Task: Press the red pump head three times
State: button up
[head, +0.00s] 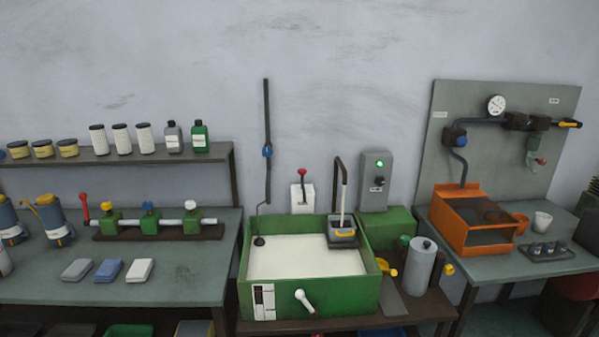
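A small red head (302,172) stands upright on a thin stem above a white block-shaped body (302,198). It is behind the back rim of a green tank (310,296) filled with pale liquid, and looks like the pump head. A second red-topped part, a red handle (86,207), stands at the left end of a valve row on the left bench. My gripper and arm are not in view.
A dark spout (342,190) and a grey box (343,233) stand right of the red head. A hanging rod (267,150) is to its left. A grey control box (376,180) with a green light, a grey cylinder (422,268) and an orange tray (470,228) are farther right.

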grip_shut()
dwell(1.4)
